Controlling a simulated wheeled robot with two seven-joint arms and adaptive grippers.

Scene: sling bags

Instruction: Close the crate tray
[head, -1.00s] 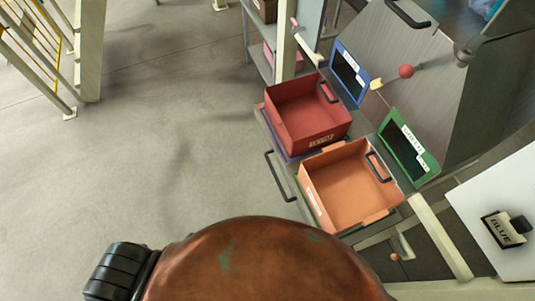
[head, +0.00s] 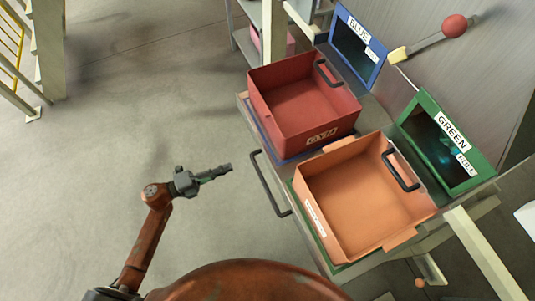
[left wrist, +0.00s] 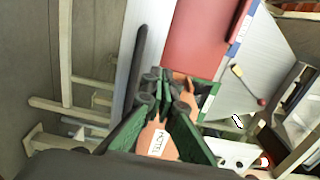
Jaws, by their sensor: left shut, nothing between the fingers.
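The grey crate tray (head: 246,112) stands pulled out from the cabinet in the head view, with a dark bar handle (head: 268,185) along its front edge. It carries a red crate (head: 290,97) and an orange crate (head: 360,195) side by side. My left gripper (head: 226,168) is shut and empty, left of the handle and apart from it, over the floor in the picture. The left wrist view shows the gripper's dark green fingers (left wrist: 168,85), the handle (left wrist: 138,65), the red crate (left wrist: 205,35) and part of the orange crate with its label (left wrist: 160,140). My right gripper is out of view.
A blue-framed opening (head: 357,48) and a green-framed opening (head: 447,145) sit behind the crates. A lever with a red ball (head: 454,26) sticks out of the cabinet. A shelf (head: 250,45) stands at the back. The floor left of the tray is clear.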

